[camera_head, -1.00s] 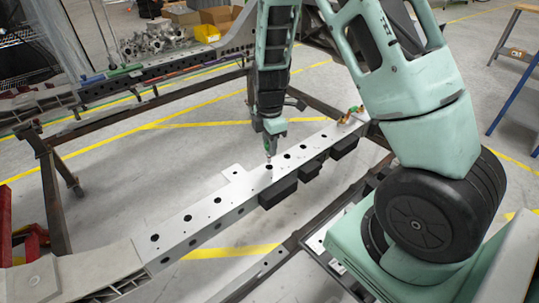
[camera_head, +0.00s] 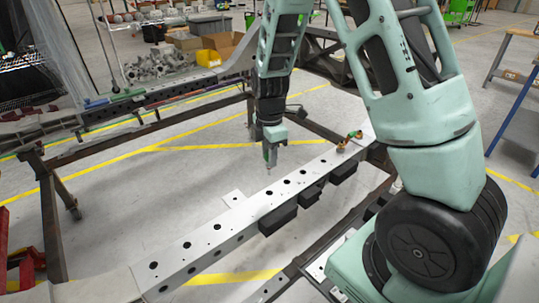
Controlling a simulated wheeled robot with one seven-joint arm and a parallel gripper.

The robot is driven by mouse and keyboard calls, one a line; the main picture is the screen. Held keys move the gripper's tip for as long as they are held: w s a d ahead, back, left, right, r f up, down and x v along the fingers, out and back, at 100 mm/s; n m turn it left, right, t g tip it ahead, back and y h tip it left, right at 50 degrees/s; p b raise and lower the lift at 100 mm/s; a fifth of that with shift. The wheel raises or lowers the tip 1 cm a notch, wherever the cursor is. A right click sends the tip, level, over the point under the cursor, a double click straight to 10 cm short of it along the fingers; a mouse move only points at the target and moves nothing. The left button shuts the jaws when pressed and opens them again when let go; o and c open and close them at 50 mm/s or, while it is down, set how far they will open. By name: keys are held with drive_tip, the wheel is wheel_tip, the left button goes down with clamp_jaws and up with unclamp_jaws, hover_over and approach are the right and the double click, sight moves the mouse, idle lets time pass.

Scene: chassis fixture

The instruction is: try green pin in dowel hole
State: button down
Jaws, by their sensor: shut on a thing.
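My gripper (camera_head: 270,157) is small in the head view and points down above the middle of the light-grey chassis rail (camera_head: 213,228). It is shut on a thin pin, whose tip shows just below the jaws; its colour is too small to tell. The tip looks apart from the rail, above a dark round hole (camera_head: 268,193) in its top face. Several such holes run along the rail. Which of them is the dowel hole I cannot tell. Small green and orange-brown pieces (camera_head: 350,138) sit at the rail's far right end.
Black blocks (camera_head: 278,219) hang on the rail's near side. Brown frame bars (camera_head: 52,222) surround it. A second rail (camera_head: 165,92) lies behind, with a yellow bin (camera_head: 208,58) and cardboard boxes beyond. My arm fills the right side.

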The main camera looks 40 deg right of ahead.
drive_tip(key=shift+r+p, duration=1.9)
drive_tip(key=shift+r, duration=0.7)
